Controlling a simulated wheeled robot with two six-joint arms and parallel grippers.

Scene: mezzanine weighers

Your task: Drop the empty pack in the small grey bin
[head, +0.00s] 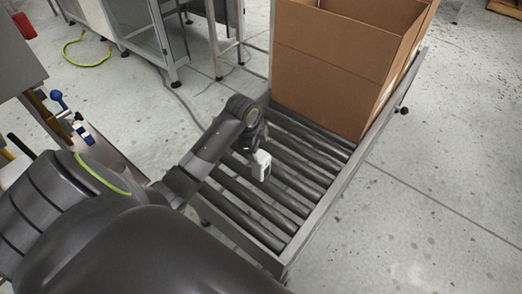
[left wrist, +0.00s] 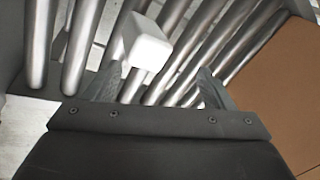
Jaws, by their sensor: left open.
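A small white pack (head: 261,165) with a dark patch shows at the end of my left arm, over the roller conveyor (head: 332,212). My left gripper (head: 254,148) is just above it and partly hidden by its own wrist. In the left wrist view the white pack (left wrist: 150,52) shows at and beyond the tips of the open fingers (left wrist: 158,78), nearer the left finger. I cannot tell whether the pack touches the rollers. No small grey bin can be made out. My right gripper is not in view.
A large open cardboard box (head: 335,65) stands on the far end of the conveyor; its side also shows in the left wrist view (left wrist: 285,90). A metal-framed bench (head: 150,30) is at the back left. Blue-handled tools (head: 78,122) lie at left. Floor right of the conveyor is clear.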

